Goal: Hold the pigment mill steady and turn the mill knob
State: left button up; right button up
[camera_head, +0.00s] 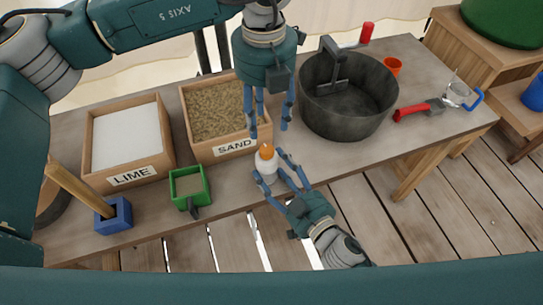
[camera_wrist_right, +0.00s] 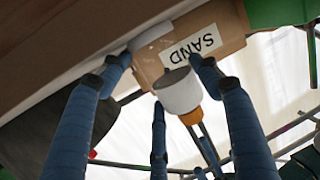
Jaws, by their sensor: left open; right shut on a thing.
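The pigment mill (camera_head: 266,168) is a small white cylinder near the table's front edge, before the sand box. Its orange mill knob (camera_head: 266,150) is on top. My right gripper (camera_head: 272,172) comes from the front and is shut on the white body, with fingers on both sides. In the right wrist view the white body (camera_wrist_right: 178,92) lies between the blue fingers, the orange knob (camera_wrist_right: 190,117) beyond it. My left gripper (camera_head: 268,134) points down, open and empty, just above the knob. Whether its fingertips touch the knob I cannot tell.
Behind stand the sand box (camera_head: 215,151) and lime box (camera_head: 95,180). A green box (camera_head: 190,186) and a blue block (camera_head: 114,217) with a wooden handle are left.

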aim_at(267, 149)
pick_arm(q)
notch_tip(267, 149, down, 10)
jog(key=n, duration=1.5)
jog(key=shift+f, duration=0.15)
jog(key=c, duration=1.2)
